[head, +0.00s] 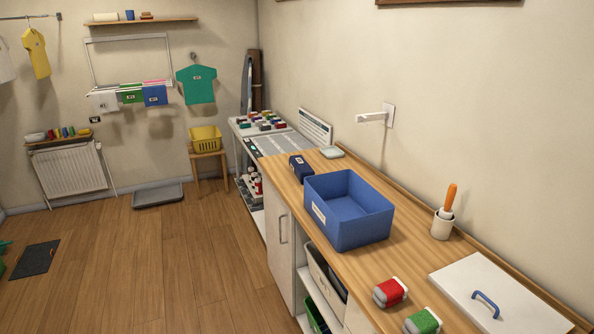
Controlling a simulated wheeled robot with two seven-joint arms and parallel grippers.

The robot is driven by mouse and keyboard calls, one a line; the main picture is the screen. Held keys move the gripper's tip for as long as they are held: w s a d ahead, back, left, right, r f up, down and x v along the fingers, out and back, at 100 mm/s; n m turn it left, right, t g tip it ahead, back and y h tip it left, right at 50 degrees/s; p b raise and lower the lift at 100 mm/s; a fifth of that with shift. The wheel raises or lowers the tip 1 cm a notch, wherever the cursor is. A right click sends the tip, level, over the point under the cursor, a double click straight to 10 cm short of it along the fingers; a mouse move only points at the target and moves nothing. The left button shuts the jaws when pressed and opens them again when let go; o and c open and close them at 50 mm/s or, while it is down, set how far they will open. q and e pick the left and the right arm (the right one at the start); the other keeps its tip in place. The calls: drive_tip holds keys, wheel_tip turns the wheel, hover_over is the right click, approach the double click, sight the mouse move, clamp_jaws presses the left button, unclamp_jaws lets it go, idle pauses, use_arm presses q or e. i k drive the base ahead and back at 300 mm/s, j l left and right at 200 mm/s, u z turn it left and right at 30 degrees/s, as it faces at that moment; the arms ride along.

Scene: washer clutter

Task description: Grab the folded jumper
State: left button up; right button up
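No thing here is clearly a folded jumper. A small dark blue block-shaped item (300,167) with a pale label lies on the wooden counter, behind the blue bin; I cannot tell whether it is folded cloth. A red item with white parts (390,292) and a green one (423,321) lie near the counter's front edge at the bottom; I cannot tell whether they are cloth either. Neither of my grippers is in view.
An open blue bin (347,232) stands mid-counter (400,262). Right of it are a white pot with an orange-handled tool (443,222) and a white lid with a blue handle (490,297). A yellow basket (205,139) sits on a stool. The wooden floor (150,260) is largely clear.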

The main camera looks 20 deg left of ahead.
sight(299, 168)
drive_tip(key=u, duration=0.5)
drive_tip(key=i+z, duration=0.1)
drive_tip(key=z, duration=0.5)
drive_tip(key=i+j+z, duration=0.35)
drive_tip(key=j, duration=0.25)
drive_tip(key=i+j+z, duration=0.15)
drive_tip(key=j, duration=0.2)
drive_tip(key=i+j+z, duration=0.15)
drive_tip(key=j, duration=0.2)
drive_tip(key=j+z, duration=0.2)
drive_tip(key=j, duration=0.15)
drive_tip(key=i, duration=0.05)
